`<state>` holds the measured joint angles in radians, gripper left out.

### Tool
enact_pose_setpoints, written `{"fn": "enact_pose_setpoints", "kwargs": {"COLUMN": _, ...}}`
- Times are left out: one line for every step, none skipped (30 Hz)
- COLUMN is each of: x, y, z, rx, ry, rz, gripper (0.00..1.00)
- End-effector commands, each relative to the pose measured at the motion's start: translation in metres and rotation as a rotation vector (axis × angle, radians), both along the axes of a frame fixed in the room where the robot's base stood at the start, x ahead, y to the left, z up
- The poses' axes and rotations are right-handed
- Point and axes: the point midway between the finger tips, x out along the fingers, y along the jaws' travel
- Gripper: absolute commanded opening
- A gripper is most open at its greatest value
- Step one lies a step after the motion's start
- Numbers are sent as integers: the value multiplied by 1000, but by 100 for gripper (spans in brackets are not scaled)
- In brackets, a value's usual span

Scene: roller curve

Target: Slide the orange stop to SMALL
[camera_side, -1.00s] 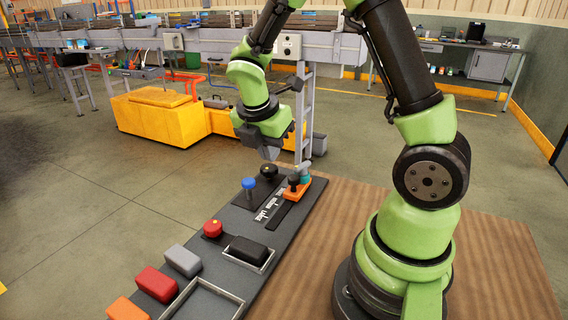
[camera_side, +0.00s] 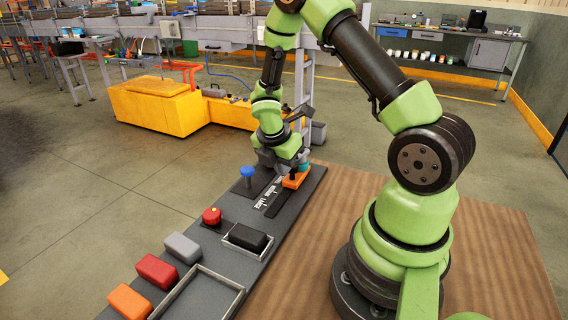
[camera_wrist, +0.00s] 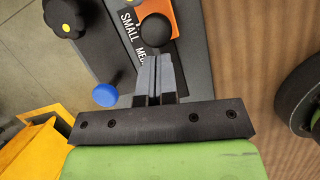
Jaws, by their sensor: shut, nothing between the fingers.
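The orange stop (camera_side: 297,181) sits at the far end of the label strip on the dark panel, partly hidden behind my gripper in the side view. In the wrist view the orange stop (camera_wrist: 183,24) and its black ball knob (camera_wrist: 155,29) lie beside the word SMALL (camera_wrist: 129,26). The top edge of that view cuts the stop off. My gripper (camera_wrist: 155,58) is shut and empty, with its fingertips close to the knob. I cannot tell whether they touch it. In the side view my gripper (camera_side: 290,170) points down over the stop.
A blue knob (camera_side: 247,172) stands left of the strip. Nearer on the panel are a red button (camera_side: 212,215), a black block (camera_side: 247,238), grey, red and orange blocks, and an empty tray (camera_side: 237,293).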

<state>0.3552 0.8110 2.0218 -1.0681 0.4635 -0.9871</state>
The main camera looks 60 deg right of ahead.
Motion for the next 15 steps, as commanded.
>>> {"fn": "enact_pose_setpoints", "kwargs": {"x": 0, "y": -2, "z": 0, "rx": 0, "ry": 0, "rz": -1, "gripper": 0}}
{"fn": "enact_pose_setpoints", "kwargs": {"x": 0, "y": -3, "z": 0, "rx": 0, "ry": 0, "rz": 0, "gripper": 0}}
{"fn": "enact_pose_setpoints", "kwargs": {"x": 0, "y": -3, "z": 0, "rx": 0, "ry": 0, "rz": 0, "gripper": 0}}
{"fn": "enact_pose_setpoints", "kwargs": {"x": 0, "y": -3, "z": 0, "rx": 0, "ry": 0, "rz": 0, "gripper": 0}}
{"fn": "enact_pose_setpoints", "kwargs": {"x": 0, "y": -3, "z": 0, "rx": 0, "ry": 0, "rz": 0, "gripper": 0}}
{"fn": "enact_pose_setpoints", "kwargs": {"x": 0, "y": -3, "z": 0, "rx": 0, "ry": 0, "rz": 0, "gripper": 0}}
{"fn": "enact_pose_setpoints", "kwargs": {"x": 0, "y": -3, "z": 0, "rx": 0, "ry": 0, "rz": 0, "gripper": 0}}
{"fn": "enact_pose_setpoints", "kwargs": {"x": 0, "y": -3, "z": 0, "rx": 0, "ry": 0, "rz": 0, "gripper": 0}}
{"fn": "enact_pose_setpoints", "kwargs": {"x": 0, "y": -3, "z": 0, "rx": 0, "ry": 0, "rz": 0, "gripper": 0}}
{"fn": "enact_pose_setpoints", "kwargs": {"x": 0, "y": -3, "z": 0, "rx": 0, "ry": 0, "rz": 0, "gripper": 0}}
{"fn": "enact_pose_setpoints", "kwargs": {"x": 0, "y": -3, "z": 0, "rx": 0, "ry": 0, "rz": 0, "gripper": 0}}
{"fn": "enact_pose_setpoints", "kwargs": {"x": 0, "y": -4, "z": 0, "rx": 0, "ry": 0, "rz": -1, "gripper": 0}}
{"fn": "enact_pose_setpoints", "kwargs": {"x": -1, "y": -6, "z": 0, "rx": 0, "ry": -1, "rz": -2, "gripper": 0}}
{"fn": "enact_pose_setpoints", "kwargs": {"x": -1, "y": -9, "z": 0, "rx": 0, "ry": 0, "rz": -3, "gripper": 0}}
{"fn": "enact_pose_setpoints", "kwargs": {"x": -1, "y": -14, "z": -1, "rx": 0, "ry": 0, "rz": -4, "gripper": 0}}
